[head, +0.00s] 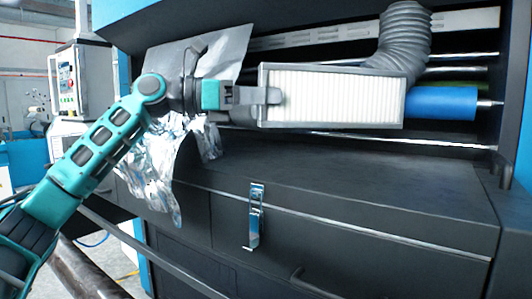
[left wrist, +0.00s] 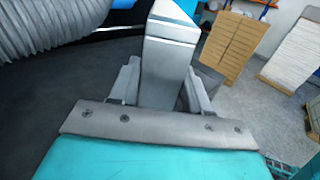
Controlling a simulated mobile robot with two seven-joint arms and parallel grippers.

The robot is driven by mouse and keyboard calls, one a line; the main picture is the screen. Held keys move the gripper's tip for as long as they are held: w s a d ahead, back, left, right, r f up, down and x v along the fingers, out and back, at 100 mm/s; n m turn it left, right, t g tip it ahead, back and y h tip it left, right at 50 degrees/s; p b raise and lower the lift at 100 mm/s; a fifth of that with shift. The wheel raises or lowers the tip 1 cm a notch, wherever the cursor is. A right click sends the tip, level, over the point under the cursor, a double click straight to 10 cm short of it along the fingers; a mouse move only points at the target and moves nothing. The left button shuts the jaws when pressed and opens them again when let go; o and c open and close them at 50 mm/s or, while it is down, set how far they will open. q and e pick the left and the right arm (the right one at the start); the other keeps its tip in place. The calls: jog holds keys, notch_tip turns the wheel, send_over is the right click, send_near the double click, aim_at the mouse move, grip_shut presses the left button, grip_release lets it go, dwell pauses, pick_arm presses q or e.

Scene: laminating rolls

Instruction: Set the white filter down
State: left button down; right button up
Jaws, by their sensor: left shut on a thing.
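The white filter (head: 335,97) is a pleated white panel in a dark grey rectangular frame. In the head view it is held up in front of the machine's roller opening, its pleated face toward me. My left gripper (head: 268,96) is shut on the left end of the filter's frame. In the left wrist view the gripper (left wrist: 160,85) has a grey block, the frame's end, between its fingers; the white pleats are hidden there. My right gripper is not in view.
A grey corrugated hose (head: 404,40) hangs just behind the filter's upper right. A blue roller (head: 442,104) lies behind its right end. Crumpled silver foil (head: 155,170) drapes over the machine's left edge. The dark ledge (head: 350,170) below is clear. Stacked cardboard (left wrist: 233,45) stands beyond.

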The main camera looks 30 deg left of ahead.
pick_arm(q)
notch_tip(320, 180, down, 10)
jog(key=b, duration=0.1)
jog(key=c, duration=0.5)
grip_release()
jog(key=b+v, duration=0.7)
jog(key=v, duration=0.5)
